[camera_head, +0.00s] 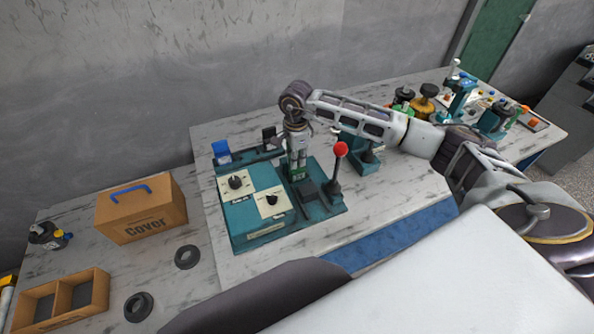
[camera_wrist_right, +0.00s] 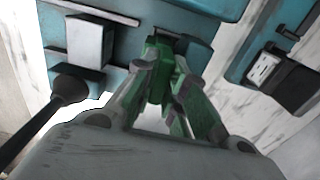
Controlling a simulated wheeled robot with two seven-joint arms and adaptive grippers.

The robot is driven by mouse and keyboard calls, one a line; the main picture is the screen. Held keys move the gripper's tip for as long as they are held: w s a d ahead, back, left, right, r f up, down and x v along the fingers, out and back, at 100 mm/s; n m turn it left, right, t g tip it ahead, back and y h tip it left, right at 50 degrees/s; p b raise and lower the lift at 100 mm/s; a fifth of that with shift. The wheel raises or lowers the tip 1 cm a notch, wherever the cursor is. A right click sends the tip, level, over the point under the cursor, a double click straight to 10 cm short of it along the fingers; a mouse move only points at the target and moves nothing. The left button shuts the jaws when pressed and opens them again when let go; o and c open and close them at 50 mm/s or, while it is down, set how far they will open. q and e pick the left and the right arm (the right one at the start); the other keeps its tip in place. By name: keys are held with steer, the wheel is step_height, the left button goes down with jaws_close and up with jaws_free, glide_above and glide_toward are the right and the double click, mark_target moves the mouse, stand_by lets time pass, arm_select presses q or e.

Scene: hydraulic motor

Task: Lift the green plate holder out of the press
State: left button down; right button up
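The green plate holder (camera_wrist_right: 163,66) shows between my right fingers in the right wrist view. In the head view only a small green bit (camera_head: 298,178) shows below the fingers. My right gripper (camera_head: 298,170) points down over the teal press (camera_head: 325,203) and its fingers close in on both sides of the holder, apparently gripping it. The fingers hide much of the holder. I cannot tell whether its lower end is still in the press. My left gripper is not in view.
A red-knobbed lever (camera_head: 340,150) stands just right of my gripper. A teal control box (camera_head: 258,215) with dials is to the left. A cardboard cover box (camera_head: 140,208), black rings (camera_head: 187,257) and a divided tray (camera_head: 62,301) lie further left. Bottles and fixtures (camera_head: 425,102) stand at the back right.

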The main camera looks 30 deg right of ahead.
jaws_close()
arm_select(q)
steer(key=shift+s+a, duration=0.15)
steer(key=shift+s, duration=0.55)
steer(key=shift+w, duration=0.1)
arm_select(e)
steer(key=shift+r, duration=0.1)
steer(key=shift+r, duration=0.45)
step_height(320, 180, up, 3)
steer(key=shift+w, duration=0.1)
step_height(320, 180, up, 5)
steer(key=shift+f+b, duration=0.15)
steer(key=shift+b, duration=0.2)
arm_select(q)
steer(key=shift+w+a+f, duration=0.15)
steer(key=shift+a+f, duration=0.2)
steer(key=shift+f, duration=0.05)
arm_select(e)
steer(key=shift+r, duration=0.65)
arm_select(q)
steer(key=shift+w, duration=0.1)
